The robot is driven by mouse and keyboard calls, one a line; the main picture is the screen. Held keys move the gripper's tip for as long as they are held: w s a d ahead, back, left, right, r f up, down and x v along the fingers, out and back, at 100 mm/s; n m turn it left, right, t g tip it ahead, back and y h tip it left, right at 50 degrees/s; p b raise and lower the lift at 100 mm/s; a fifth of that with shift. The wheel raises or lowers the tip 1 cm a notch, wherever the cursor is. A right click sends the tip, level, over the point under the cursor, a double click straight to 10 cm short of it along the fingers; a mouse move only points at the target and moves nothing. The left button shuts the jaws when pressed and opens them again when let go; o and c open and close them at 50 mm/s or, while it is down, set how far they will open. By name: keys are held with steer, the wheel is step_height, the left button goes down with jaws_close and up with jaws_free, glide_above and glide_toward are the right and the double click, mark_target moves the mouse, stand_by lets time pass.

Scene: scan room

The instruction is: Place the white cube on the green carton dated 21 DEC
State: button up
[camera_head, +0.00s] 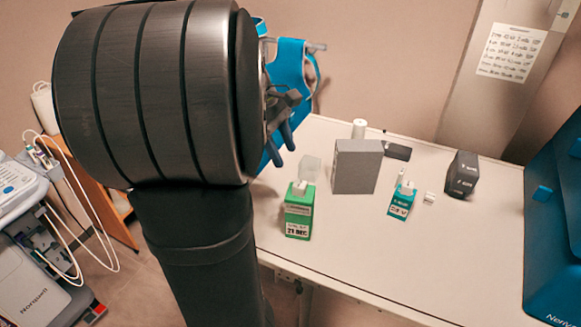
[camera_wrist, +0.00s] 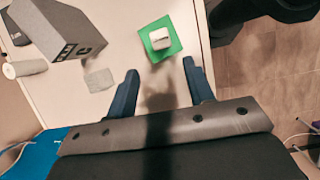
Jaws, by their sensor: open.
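The green carton (camera_head: 298,220) stands upright near the table's front left, its front label reading 21 DEC. A white cube (camera_head: 299,187) rests on its top. In the wrist view the white cube (camera_wrist: 159,39) sits on the green top (camera_wrist: 174,45), apart from my fingers. My gripper (camera_head: 281,149) is open and empty, above and behind the carton in the head view. In the wrist view its two blue fingers (camera_wrist: 160,67) are spread, with the cube just beyond their tips. The arm hides the table's left part.
A clear block (camera_head: 310,168) and grey box (camera_head: 357,167) stand behind the carton. To the right are a teal carton (camera_head: 400,204) with a white piece on top, a small white block (camera_head: 429,197) and a black box (camera_head: 462,175). The table's front right is clear.

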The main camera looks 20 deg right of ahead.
mark_target(296, 182)
steer(key=shift+v, duration=1.75)
steer(key=shift+f, duration=0.1)
steer(key=x, duration=1.2)
steer(key=shift+s+f, duration=0.1)
steer(key=shift+f, duration=0.15)
step_height(296, 182, up, 3)
steer(key=shift+f, duration=0.1)
steer(key=shift+r, duration=0.8)
